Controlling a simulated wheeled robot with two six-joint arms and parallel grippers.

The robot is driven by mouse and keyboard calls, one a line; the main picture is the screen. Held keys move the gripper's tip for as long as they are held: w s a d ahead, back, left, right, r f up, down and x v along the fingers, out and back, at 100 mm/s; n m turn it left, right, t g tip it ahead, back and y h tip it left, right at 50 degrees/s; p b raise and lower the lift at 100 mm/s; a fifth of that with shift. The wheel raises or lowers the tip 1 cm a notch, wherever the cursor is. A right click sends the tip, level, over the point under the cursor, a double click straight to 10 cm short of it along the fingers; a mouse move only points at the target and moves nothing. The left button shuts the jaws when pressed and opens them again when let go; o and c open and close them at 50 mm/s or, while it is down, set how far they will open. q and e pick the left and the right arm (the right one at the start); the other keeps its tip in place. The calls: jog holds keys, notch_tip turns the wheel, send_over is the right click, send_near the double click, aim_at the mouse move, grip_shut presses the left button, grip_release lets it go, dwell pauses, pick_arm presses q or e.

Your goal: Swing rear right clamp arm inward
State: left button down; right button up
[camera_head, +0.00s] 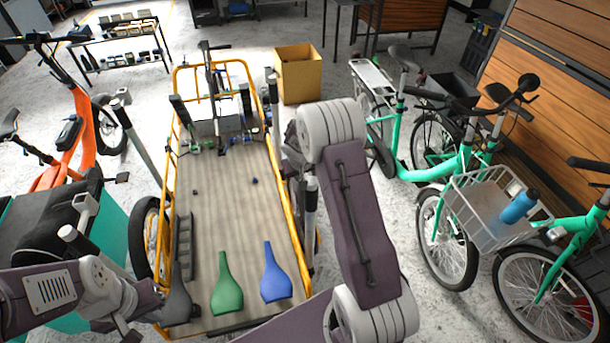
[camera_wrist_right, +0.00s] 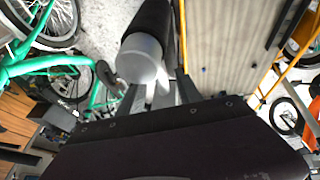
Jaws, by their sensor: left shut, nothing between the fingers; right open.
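A yellow-framed cargo bike (camera_head: 190,72) with a flat grey bed stands in the middle. Upright posts with grey caps stand along its sides, one of them a right-side post (camera_head: 311,200) close to my right arm. I cannot tell for certain which part is the rear right clamp arm. In the right wrist view, a black cylinder with a pale grey cap (camera_wrist_right: 143,60) is close in front of my right gripper (camera_wrist_right: 165,95), which is open. The head view hides that gripper behind my forearm. My left gripper (camera_head: 130,322) is shut and empty at the lower left.
A green (camera_head: 227,290) and a blue (camera_head: 275,278) paddle-shaped piece lie on the near bed. A cardboard box (camera_head: 299,75) stands behind at right. Green bikes (camera_head: 450,165) stand on the right, an orange bike (camera_head: 80,130) on the left. Grey floor shows between them.

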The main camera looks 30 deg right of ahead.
jog(key=shift+w+d+f, duration=0.15)
jog(key=shift+f, duration=0.35)
grip_shut()
dwell(1.1)
